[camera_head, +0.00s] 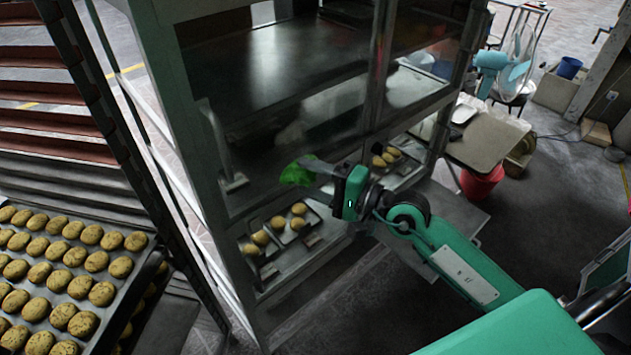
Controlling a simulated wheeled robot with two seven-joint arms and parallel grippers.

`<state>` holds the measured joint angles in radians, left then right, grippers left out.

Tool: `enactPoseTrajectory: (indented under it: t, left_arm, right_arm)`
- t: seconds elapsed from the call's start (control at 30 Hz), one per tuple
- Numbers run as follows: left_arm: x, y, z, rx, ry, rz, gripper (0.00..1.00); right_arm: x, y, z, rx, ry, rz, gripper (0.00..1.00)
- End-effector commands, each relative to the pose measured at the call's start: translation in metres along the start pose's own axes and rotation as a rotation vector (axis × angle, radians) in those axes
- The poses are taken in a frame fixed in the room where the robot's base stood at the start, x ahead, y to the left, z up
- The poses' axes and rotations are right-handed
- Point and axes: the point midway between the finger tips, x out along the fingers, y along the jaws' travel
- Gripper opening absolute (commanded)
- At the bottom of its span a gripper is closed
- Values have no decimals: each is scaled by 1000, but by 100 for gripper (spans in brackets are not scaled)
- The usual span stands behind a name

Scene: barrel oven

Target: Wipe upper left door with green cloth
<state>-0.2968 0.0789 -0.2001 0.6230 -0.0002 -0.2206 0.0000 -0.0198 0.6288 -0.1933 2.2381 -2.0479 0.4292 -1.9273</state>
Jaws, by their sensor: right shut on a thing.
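The oven cabinet stands in the middle, with a dark glass upper left door (270,85) in a grey metal frame. A vertical handle (220,145) sits at the door's left side. My right gripper (316,170) is shut on a bright green cloth (297,173), which shows bunched at its tip. The cloth is in front of the lower part of the door. I cannot tell whether it touches the glass. My left gripper is not in view.
Trays with buns (291,224) show in the open level below the door. A rack tray of buns (68,285) stands at the left. A table (484,142), a red bucket (483,182) and a chair stand at the right.

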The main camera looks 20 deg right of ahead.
Motion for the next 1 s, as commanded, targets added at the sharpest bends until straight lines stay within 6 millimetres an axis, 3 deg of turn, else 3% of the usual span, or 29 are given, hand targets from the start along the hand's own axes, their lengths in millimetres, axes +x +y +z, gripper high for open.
enactPoseTrajectory:
  t: [0.2, 0.5, 1.0]
  left_arm:
    - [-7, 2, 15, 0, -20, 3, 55]
    - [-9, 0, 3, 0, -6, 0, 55]
    - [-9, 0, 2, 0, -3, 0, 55]
  right_arm:
    - [22, -2, -9, 1, 0, -2, 37]
    - [44, 0, -18, 0, 0, -1, 37]
    - [48, 0, -19, 0, 0, 0, 37]
